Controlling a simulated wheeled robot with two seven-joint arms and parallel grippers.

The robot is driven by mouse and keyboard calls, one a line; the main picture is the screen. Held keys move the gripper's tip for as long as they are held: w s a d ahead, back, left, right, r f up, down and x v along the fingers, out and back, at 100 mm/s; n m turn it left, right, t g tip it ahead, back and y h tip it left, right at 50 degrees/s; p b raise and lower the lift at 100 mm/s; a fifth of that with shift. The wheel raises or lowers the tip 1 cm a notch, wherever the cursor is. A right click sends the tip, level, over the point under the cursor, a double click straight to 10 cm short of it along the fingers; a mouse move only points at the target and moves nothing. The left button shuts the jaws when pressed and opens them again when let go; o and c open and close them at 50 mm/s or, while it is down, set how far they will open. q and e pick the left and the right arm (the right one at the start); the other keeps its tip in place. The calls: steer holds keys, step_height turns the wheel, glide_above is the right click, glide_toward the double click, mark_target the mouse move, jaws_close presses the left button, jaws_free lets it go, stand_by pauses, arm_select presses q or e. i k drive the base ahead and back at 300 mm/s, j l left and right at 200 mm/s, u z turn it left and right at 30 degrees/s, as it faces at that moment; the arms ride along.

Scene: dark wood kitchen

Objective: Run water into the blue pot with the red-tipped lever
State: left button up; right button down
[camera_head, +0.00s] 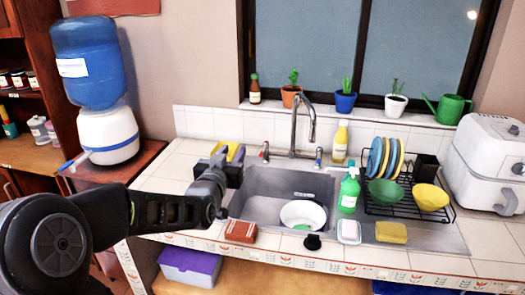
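The tap (296,125) stands behind the sink (262,190), its spout curving over the basin. A lever with a red tip (265,148) is on its left, and a lever with a blue tip (318,153) is on its right. The only blue pot (345,103) I see holds a plant on the windowsill. No water stream is visible. My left gripper (217,170) is left of the sink, short of the red-tipped lever. Its fingers are too unclear to judge.
A dark holder with a yellow item (232,153) stands close behind my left gripper. A green bottle (349,190) and a dish rack (408,200) are right of the sink. A brick-red block (241,231) and a yellow sponge (391,232) lie near the counter's front edge.

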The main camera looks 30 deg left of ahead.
mark_target(266, 144)
steer(key=i+j, duration=0.25)
steer(key=i, duration=0.2)
steer(key=i+j, duration=0.25)
steer(key=i, duration=0.25)
